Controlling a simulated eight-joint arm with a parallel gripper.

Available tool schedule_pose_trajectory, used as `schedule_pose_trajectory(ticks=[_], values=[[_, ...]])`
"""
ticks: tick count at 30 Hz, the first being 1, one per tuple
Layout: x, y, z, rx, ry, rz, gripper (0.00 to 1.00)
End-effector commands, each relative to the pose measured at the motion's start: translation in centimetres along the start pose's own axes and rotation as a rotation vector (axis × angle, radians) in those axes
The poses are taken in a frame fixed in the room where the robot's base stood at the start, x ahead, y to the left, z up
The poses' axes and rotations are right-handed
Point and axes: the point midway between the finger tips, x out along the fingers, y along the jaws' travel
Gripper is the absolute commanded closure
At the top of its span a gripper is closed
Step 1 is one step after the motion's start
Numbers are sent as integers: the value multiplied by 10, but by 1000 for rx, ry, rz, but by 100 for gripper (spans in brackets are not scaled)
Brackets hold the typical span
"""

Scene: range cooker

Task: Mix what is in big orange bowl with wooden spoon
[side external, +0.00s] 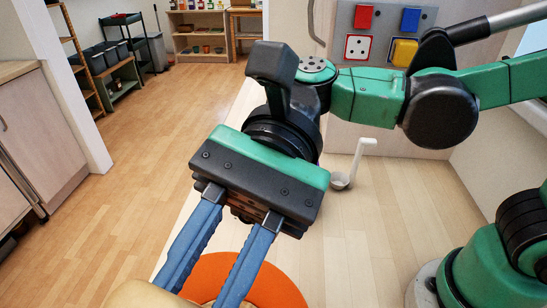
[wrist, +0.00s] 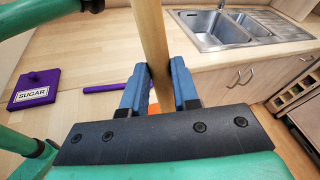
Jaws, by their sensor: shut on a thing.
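My gripper (side external: 198,296) is at the lower middle of the side view, its blue fingers pointing down and toward the camera. In the wrist view the gripper (wrist: 159,78) is shut on the wooden spoon (wrist: 152,35), whose light wooden handle stands between the fingers. The spoon's head is not visible. The big orange bowl (side external: 284,284) is partly behind the fingers at the bottom edge of the side view. Only a small orange patch of it (wrist: 153,108) shows in the wrist view. The bowl's contents are hidden.
A white ladle (side external: 341,180) stands on the pale counter beyond my gripper. The wrist view shows a purple lid labelled SUGAR (wrist: 36,88), a purple stick (wrist: 103,88) and a steel sink (wrist: 215,30). Coloured wall switches (side external: 385,35) are behind my arm.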

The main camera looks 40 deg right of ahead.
Motion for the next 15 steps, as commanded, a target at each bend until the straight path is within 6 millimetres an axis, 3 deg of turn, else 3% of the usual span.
schedule_pose_trajectory(ticks=[15], values=[[10, 11, -43, -1, 1, 1, 100]])
